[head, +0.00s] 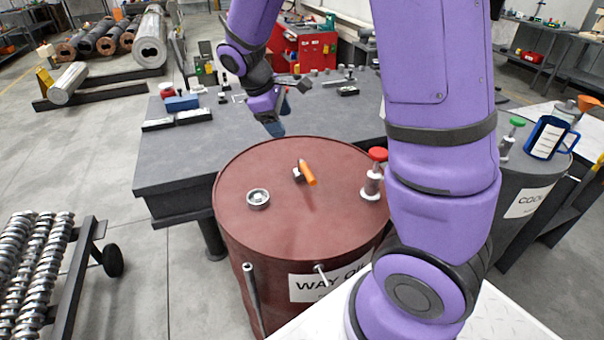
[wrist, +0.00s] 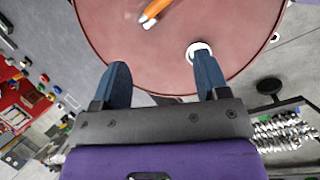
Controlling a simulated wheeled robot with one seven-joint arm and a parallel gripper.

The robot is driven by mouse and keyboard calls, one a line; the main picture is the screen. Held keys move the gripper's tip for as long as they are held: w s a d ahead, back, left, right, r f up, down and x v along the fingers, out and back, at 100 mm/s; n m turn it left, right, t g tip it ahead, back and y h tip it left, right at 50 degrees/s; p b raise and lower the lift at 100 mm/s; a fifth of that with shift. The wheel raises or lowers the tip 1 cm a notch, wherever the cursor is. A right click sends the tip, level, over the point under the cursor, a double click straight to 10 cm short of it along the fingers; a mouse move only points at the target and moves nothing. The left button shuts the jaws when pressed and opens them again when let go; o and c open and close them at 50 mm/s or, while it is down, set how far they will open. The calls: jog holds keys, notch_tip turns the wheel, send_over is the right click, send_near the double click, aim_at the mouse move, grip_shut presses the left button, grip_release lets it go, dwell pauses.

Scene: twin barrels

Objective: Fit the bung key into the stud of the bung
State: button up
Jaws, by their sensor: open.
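The bung key (head: 308,173), with an orange handle and a grey metal head, lies on the lid of the red-brown barrel (head: 240,178). The round grey bung (head: 258,199) sits in the lid to the left of the key and nearer the front. My gripper (head: 273,128) is open and empty, above the lid's far edge and behind both. In the wrist view my gripper (wrist: 160,62) has its blue fingers spread. The key (wrist: 155,10) shows at the top edge, cut off. The bung (wrist: 198,48) is partly hidden by the right finger; its stud is not clear.
A red-topped fitting (head: 373,178) stands on the lid at right, next to my arm. The barrel's label reads WAY OIL. A grey table (head: 180,165) with tools stands behind. A second barrel (head: 520,185) is at right, with a blue mug (head: 546,137).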

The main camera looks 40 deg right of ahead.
aim_at(297, 170)
jog(key=w+d+f+n+h, duration=0.1)
jog(key=w+f+n, duration=0.1)
jog(key=f, duration=0.4)
jog(key=w+d+f+n+g+h, duration=0.1)
jog(key=w+d+f+n, duration=0.1)
jog(key=f, duration=0.5)
jog(key=w+d+f+n+h, duration=0.2)
jog(key=f, duration=0.4)
jog(key=shift+f, duration=0.3)
jog(key=shift+x, duration=2.75)
jog(key=shift+w, duration=0.15)
grip_shut()
